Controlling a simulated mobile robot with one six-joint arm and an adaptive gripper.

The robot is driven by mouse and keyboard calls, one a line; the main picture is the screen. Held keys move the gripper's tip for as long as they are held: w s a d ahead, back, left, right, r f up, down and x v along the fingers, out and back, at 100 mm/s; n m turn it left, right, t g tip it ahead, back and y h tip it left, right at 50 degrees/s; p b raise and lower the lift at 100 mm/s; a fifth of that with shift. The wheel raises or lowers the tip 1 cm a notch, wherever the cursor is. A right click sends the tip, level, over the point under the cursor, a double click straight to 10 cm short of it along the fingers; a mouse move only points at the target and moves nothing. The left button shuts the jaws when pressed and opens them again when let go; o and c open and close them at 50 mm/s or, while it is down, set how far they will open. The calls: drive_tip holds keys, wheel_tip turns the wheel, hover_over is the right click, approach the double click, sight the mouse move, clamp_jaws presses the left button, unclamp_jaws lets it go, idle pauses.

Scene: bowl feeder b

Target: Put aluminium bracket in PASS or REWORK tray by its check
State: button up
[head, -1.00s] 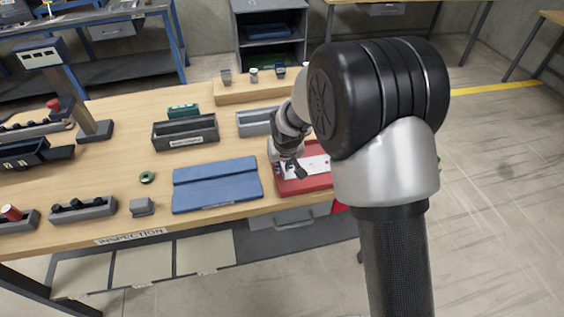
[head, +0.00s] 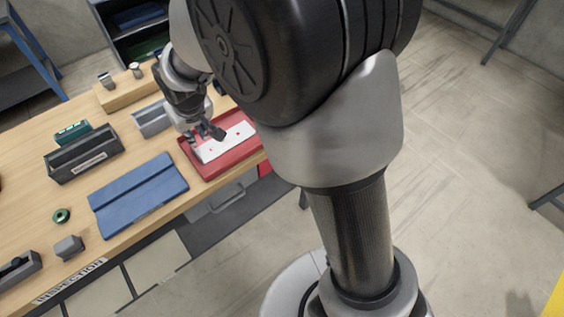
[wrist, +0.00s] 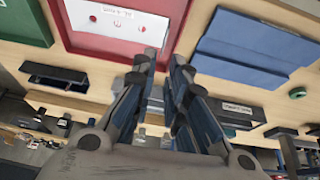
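A pale flat plate (head: 225,142) with small red spots, which looks like the aluminium bracket, lies in the red tray (head: 237,166). In the wrist view, the plate (wrist: 118,21) lies flat inside the red tray (wrist: 75,43), and the red spots look like holes. My gripper (head: 206,135) is over the tray's left side in the head view. In the wrist view, its fingers (wrist: 163,62) stand apart with nothing between them. A green tray (wrist: 22,22) is beside the red one in the wrist view. The tray lettering is too small to read.
A blue mat or folded board (head: 138,194) lies left of the red tray. A dark labelled bin (head: 84,156), a grey bin (head: 152,118), a small grey block (head: 69,247) and a green ring (head: 61,215) stand on the bench. Open floor lies to the right.

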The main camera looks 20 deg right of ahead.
drive_tip(key=s+d+r+m, duration=0.2)
drive_tip(key=s+d+r, duration=0.85)
drive_tip(key=s, duration=0.25)
drive_tip(key=s+d+r, duration=0.1)
drive_tip(key=s+d, duration=0.1)
drive_tip(key=s, duration=0.6)
drive_tip(key=s+d+m+h, duration=0.1)
drive_tip(key=s+d, duration=0.1)
drive_tip(key=s, duration=0.5)
drive_tip(key=shift+s+r, duration=0.35)
drive_tip(key=shift+r, duration=0.05)
